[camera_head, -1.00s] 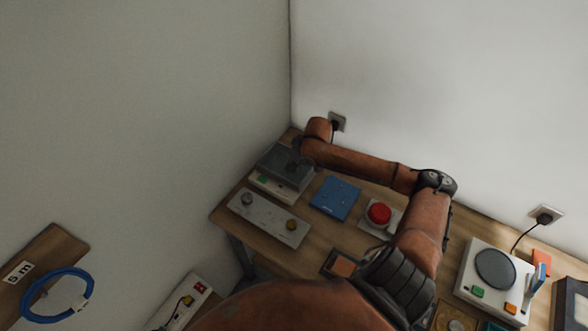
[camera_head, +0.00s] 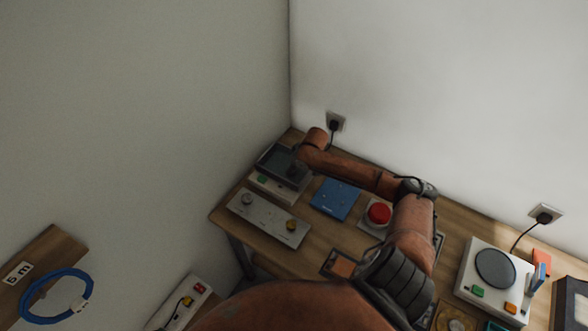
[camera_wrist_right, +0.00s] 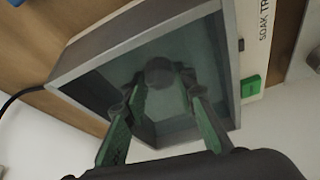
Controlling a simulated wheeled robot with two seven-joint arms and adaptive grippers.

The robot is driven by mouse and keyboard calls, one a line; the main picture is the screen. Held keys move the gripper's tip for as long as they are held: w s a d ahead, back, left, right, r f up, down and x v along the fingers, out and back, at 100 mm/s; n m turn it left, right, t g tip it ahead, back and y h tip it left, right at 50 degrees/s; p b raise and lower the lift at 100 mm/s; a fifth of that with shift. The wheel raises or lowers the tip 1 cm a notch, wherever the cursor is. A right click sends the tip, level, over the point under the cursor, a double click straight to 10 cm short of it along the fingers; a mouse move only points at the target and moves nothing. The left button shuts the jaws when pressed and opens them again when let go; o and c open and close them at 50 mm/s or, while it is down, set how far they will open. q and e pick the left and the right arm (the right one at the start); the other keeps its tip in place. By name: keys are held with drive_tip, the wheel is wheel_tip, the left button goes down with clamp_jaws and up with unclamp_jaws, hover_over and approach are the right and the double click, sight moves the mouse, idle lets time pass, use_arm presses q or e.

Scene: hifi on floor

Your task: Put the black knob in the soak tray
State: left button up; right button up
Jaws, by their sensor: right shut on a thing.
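The soak tray (camera_head: 268,152) is a dark, rectangular open tray on a white base with a green button, at the back left of the table. In the right wrist view its grey rim (camera_wrist_right: 145,30) and a teal-grey interior show, beside lettering that is partly cut off. My right gripper (camera_wrist_right: 162,82) is shut on the black knob (camera_wrist_right: 159,70), a dark rounded piece between its green-lined fingertips. In the head view the right gripper (camera_head: 297,168) is over the right part of the tray. I cannot tell how deep the knob is. My left gripper is not in view.
A grey panel with knobs (camera_head: 266,218) lies in front of the tray. A blue pad (camera_head: 336,200) and a red button (camera_head: 379,213) are to its right. A white unit with a round grey plate (camera_head: 495,268) stands farther right. Walls close in the table's left and back.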

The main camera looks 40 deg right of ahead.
drive_tip(key=o, duration=0.9)
drive_tip(key=shift+f, duration=0.1)
drive_tip(key=shift+o, duration=0.2)
drive_tip(key=v, duration=1.2)
drive_tip(key=shift+p, duration=0.35)
